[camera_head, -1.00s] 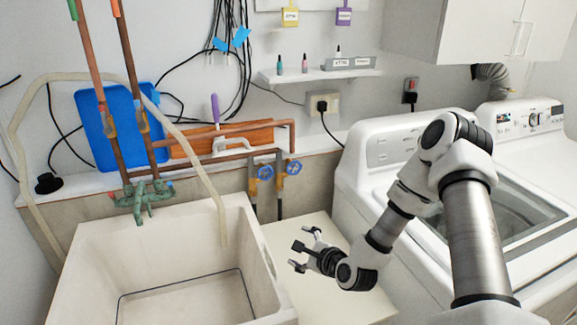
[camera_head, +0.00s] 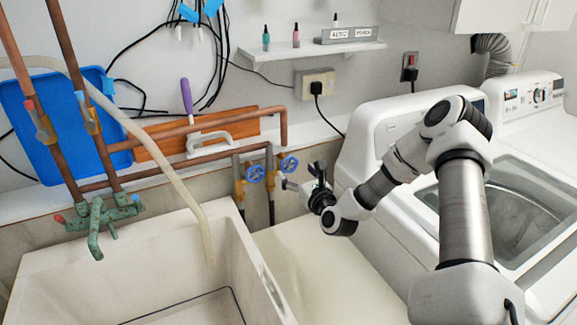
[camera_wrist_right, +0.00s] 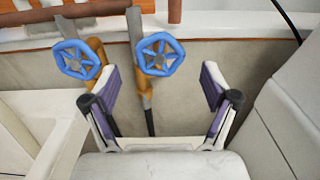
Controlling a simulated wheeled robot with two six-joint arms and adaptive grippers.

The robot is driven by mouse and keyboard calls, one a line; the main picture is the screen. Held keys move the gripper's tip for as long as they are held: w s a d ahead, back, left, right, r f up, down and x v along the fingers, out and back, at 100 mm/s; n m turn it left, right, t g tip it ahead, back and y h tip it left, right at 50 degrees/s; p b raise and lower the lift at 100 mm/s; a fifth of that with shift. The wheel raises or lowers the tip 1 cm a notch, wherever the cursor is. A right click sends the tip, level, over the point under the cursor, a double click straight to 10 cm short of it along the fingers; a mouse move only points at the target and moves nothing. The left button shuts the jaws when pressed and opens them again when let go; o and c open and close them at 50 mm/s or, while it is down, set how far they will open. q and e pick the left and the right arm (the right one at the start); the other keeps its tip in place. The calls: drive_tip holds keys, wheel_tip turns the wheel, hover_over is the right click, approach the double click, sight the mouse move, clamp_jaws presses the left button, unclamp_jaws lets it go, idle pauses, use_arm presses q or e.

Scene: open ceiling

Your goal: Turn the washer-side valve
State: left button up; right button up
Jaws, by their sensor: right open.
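Two blue valve wheels sit side by side on brass valve bodies on upright pipes between the sink and the washer. The washer-side valve is the right one (camera_head: 289,164); it also shows in the wrist view (camera_wrist_right: 160,54). The other valve (camera_head: 255,174) is to its left and shows in the wrist view too (camera_wrist_right: 77,59). My right gripper (camera_head: 303,177) is open and empty, just right of the washer-side valve in the head view. In the wrist view its spread fingers (camera_wrist_right: 161,78) point toward that wheel, which lies between and beyond them. My left gripper is out of view.
A white sink (camera_head: 130,275) with a green tap (camera_head: 100,220) is at left. The white washer (camera_head: 385,125) stands close on the right. Copper pipes (camera_head: 210,128) run along the wall ledge behind the valves. A hose (camera_head: 165,165) hangs into the sink.

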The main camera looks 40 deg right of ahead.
sight(290, 167)
drive_tip(key=x, duration=0.5)
drive_tip(key=shift+f, duration=0.25)
drive_tip(key=shift+s+a+r, duration=0.1)
drive_tip(key=shift+s+r, duration=0.05)
drive_tip(key=shift+s, duration=0.05)
drive_tip(key=c, duration=1.2)
drive_tip(key=shift+o, duration=0.2)
drive_tip(key=shift+n, duration=0.4)
